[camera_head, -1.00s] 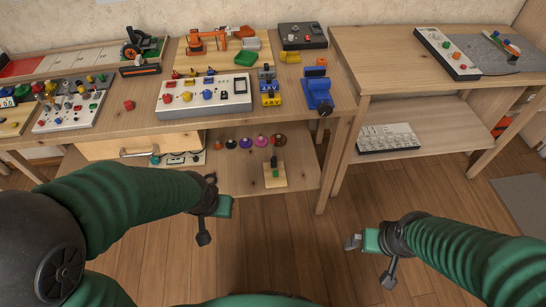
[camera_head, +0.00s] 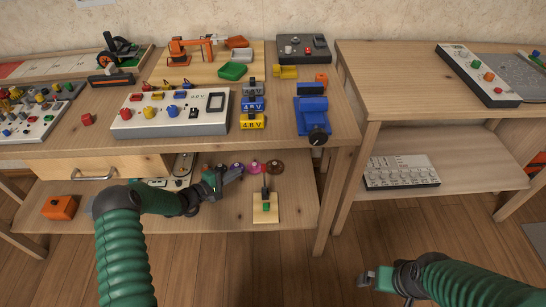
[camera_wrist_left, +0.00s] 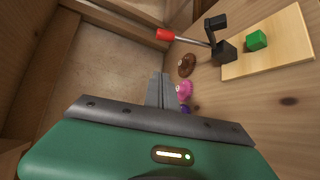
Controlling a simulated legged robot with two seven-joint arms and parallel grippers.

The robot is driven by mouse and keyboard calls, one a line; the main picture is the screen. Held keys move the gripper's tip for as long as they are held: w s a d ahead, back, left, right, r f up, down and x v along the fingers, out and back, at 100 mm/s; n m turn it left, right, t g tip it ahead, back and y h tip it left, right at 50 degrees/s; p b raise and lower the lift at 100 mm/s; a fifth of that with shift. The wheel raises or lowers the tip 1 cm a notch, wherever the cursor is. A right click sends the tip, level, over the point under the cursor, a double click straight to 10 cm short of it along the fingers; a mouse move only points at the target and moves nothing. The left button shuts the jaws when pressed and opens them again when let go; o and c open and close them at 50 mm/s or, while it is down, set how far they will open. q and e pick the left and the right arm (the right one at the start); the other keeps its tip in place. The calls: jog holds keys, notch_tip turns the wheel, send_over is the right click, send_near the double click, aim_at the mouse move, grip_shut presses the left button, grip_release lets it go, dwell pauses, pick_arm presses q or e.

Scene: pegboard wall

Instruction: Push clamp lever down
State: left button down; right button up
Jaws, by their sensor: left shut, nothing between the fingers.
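The clamp stands on a small pale wooden board (camera_head: 271,216) on the lower shelf, with a green block (camera_head: 266,207) on the board. In the left wrist view the clamp's black body (camera_wrist_left: 224,52) carries a metal lever with a red grip (camera_wrist_left: 165,34), which sticks out away from the board. My left gripper (camera_head: 238,171) is shut and empty over the lower shelf, to the left of the clamp and apart from it. Its closed fingers also show in the left wrist view (camera_wrist_left: 161,90). My right gripper (camera_head: 367,279) hangs over the floor; its finger opening is unclear.
Pink (camera_head: 252,167) and brown (camera_head: 274,167) round pieces lie on the shelf close to my left fingers. The upper tabletop with a white control box (camera_head: 150,124) and a blue vise (camera_head: 312,115) overhangs the shelf. An orange block (camera_head: 59,208) lies at the shelf's left.

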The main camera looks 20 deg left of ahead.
pick_arm(q)
jog(key=a+b+x, duration=0.1)
jog(key=b+x, duration=0.5)
jog(key=x, duration=0.3)
jog(key=d, duration=0.1)
jog(key=s+d+r, duration=0.1)
jog(key=s+d+b, duration=0.1)
jog(key=shift+d+r, duration=0.2)
jog(key=shift+r, duration=0.05)
pick_arm(e)
jog(key=s+x, duration=0.1)
jog(key=x, duration=0.5)
jog(key=shift+s+a+f, duration=0.15)
jog(key=shift+s+a, duration=0.15)
jog(key=shift+a, duration=0.05)
pick_arm(q)
jog(key=shift+a, duration=0.1)
jog(key=shift+s, duration=0.15)
pick_arm(e)
jog(key=shift+d, duration=0.1)
